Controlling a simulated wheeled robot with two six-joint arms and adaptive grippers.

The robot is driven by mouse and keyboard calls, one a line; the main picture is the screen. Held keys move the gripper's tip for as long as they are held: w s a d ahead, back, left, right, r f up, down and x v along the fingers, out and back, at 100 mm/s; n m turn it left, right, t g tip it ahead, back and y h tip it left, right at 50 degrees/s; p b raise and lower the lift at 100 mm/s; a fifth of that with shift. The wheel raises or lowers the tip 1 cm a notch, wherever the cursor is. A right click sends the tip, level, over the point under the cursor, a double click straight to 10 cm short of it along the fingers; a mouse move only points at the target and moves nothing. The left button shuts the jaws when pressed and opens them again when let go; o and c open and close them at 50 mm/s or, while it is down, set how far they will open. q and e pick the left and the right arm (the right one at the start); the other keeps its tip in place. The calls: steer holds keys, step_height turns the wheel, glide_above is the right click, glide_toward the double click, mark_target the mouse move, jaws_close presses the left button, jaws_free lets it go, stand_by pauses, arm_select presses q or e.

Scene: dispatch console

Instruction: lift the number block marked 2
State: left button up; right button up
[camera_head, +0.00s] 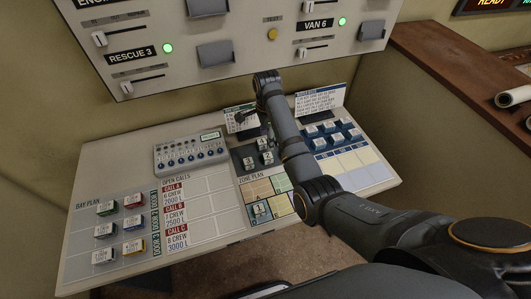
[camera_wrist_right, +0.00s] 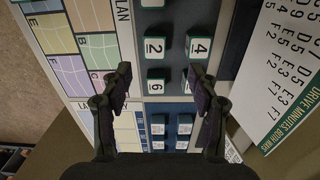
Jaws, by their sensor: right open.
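The number block marked 2 (camera_wrist_right: 154,47) shows in the right wrist view as a white-topped, green-sided block on a dark pad (camera_wrist_right: 176,22). Beside it stands the block marked 4 (camera_wrist_right: 199,47), and below it in the picture the block marked 6 (camera_wrist_right: 156,86). My right gripper (camera_wrist_right: 163,82) is open and empty above the pad, its fingers apart on either side of the 6. The 2 lies ahead of the fingertips, apart from them. In the head view the green blocks (camera_head: 248,163) are small, their digits unclear, and my right arm partly covers the pad. My left gripper is out of view.
White-and-blue blocks (camera_head: 328,126) stand right of my right arm. A printed card (camera_head: 320,101) stands behind them. A grey keypad unit (camera_head: 190,150) sits left of the pad. Coloured blocks (camera_head: 132,201) lie at the console's left. An upright switch panel (camera_head: 230,45) rises behind.

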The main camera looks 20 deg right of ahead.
glide_above(268, 155)
step_height(268, 155, down, 4)
steer(key=shift+s+a+f+p, duration=0.1)
steer(key=shift+s+f+p, duration=0.05)
steer(key=shift+p, duration=0.25)
steer(key=shift+w+f, duration=0.2)
steer(key=shift+s+f+p, duration=0.1)
steer(key=shift+f+p, duration=0.5)
steer(key=shift+f, duration=0.2)
step_height(268, 155, down, 3)
steer(key=shift+s+r, duration=0.15)
steer(key=shift+f, duration=0.4)
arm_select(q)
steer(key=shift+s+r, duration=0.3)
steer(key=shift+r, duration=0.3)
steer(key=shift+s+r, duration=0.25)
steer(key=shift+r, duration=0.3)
arm_select(e)
steer(key=c, duration=1.1)
